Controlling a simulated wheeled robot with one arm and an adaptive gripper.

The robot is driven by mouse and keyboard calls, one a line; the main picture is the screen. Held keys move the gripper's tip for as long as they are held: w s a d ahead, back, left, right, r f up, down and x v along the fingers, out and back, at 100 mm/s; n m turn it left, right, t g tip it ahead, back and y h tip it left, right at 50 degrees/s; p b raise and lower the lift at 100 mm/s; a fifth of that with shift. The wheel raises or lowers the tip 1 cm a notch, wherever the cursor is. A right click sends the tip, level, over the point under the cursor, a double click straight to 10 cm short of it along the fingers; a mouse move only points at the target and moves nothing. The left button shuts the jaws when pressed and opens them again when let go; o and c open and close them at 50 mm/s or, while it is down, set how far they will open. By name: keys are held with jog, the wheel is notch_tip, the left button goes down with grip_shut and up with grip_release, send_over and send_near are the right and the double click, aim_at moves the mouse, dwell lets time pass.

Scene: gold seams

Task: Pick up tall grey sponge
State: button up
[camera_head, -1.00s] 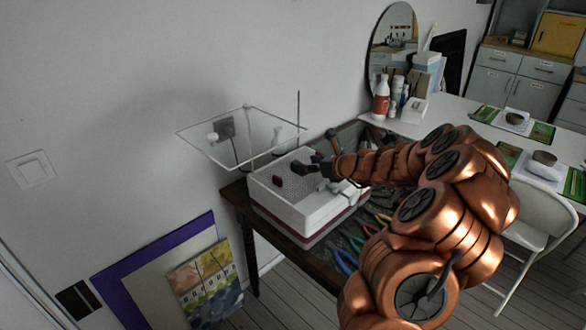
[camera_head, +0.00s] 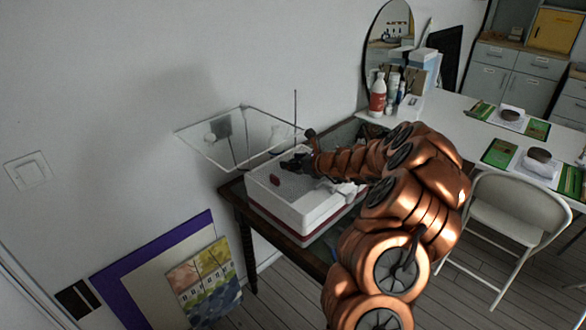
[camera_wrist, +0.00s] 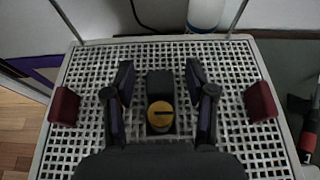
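A dark grey upright block (camera_wrist: 159,83), which looks like the tall grey sponge, stands on a white perforated grid top (camera_wrist: 85,75) in the wrist view. A yellow round piece with a dark slot shows at its near side; I cannot tell whether it belongs to the block. My gripper (camera_wrist: 160,82) is open, with one finger on each side of the block and visible gaps between. In the head view my gripper (camera_head: 297,163) is over the white box (camera_head: 285,213), and the block cannot be made out there.
A dark red block (camera_wrist: 63,106) lies left of the gripper and another red block (camera_wrist: 261,101) right. A clear glass panel (camera_head: 240,135) on thin supports stands behind the box. A white bottle (camera_wrist: 205,14) is beyond the grid. A red-and-black tool (camera_wrist: 307,140) lies right.

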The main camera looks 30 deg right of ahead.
jog(key=c, duration=0.8)
jog(key=shift+r, duration=0.1)
